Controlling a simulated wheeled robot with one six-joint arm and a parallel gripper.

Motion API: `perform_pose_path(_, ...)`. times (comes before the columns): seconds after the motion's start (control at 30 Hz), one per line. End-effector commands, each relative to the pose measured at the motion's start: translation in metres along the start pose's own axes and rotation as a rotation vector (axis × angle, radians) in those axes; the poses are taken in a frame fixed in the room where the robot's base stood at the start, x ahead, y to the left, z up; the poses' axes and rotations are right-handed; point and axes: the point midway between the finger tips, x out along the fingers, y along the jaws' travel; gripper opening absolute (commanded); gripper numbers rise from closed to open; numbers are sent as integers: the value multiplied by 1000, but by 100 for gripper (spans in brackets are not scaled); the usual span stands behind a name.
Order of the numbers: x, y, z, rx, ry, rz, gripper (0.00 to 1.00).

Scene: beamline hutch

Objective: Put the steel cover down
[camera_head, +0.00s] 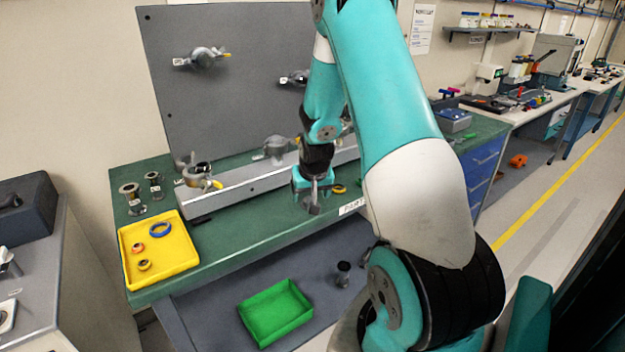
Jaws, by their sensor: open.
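My gripper (313,207) is at the front part of the green bench top (255,235), pointing down, with its tips close to the surface. Its jaws are open. A small grey metal piece shows at the tips; I cannot tell whether it is the steel cover or part of the fingers. No other piece can be made out for certain as the steel cover. My arm hides the right part of the bench.
A long grey rail (245,189) lies behind my gripper, with metal fittings on it. A yellow tray (180,274) with rings stands at the left, with flanged metal parts (133,199) behind it. A green tray (275,312) is on the lower shelf. A grey panel (235,95) rises behind.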

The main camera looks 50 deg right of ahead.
Motion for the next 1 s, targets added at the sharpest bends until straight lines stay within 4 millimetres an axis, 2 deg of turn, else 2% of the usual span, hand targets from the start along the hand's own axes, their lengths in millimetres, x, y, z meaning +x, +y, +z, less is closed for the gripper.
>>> perform_pose_path(0.1, -28, 0, -1, 0, 5, 0, 78)
perform_pose_path(0.3, -67, 0, -1, 0, 5, 0, 78)
perform_pose_path(0.43, -82, 0, 0, 0, 2, 1, 78)
perform_pose_path(0.6, -89, 0, 0, -1, -1, 0, 78)
perform_pose_path(0.67, -92, -6, 2, -13, -3, -10, 78)
perform_pose_path(0.77, -111, -42, 12, -87, -19, -71, 78)
perform_pose_path(0.83, -136, -83, 32, -188, -45, -148, 78)
perform_pose_path(0.9, -169, -130, 66, -326, -86, -244, 78)
perform_pose_path(0.97, -202, -163, 103, -461, -127, -328, 78)
perform_pose_path(1.0, -223, -181, 131, -554, -156, -381, 78)
